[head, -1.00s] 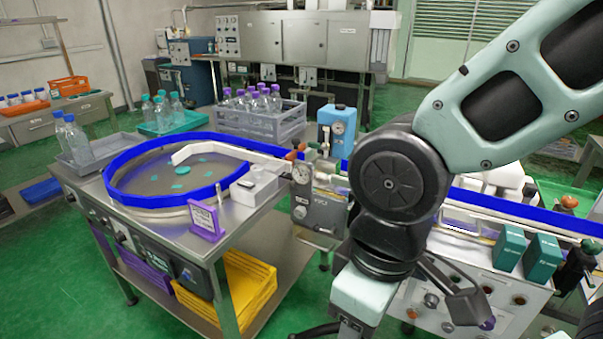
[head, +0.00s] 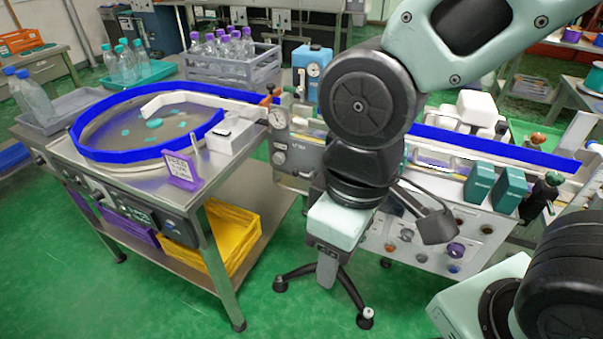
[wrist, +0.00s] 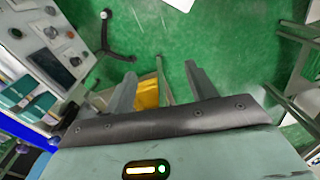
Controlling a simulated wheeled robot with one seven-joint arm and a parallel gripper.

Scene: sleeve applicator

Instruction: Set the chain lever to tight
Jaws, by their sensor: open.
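My gripper (wrist: 160,82) is open and empty in the wrist view, its two fingers apart over green floor and a yellow crate. In the head view my gripper (head: 327,272) hangs low in front of the machine, pointing down. I cannot pick out the chain lever for certain. Small orange-topped handles (head: 268,92) stand near the pressure gauge. My arm hides the middle of the machine front, so its controls there are partly covered.
The machine's panel with knobs (head: 455,250) is right of my gripper, and teal boxes (head: 480,182) sit above it. A steel table with a blue-rimmed turntable (head: 100,157) is at left, yellow crates (head: 232,240) beneath. A black-legged stand (head: 350,292) is close by.

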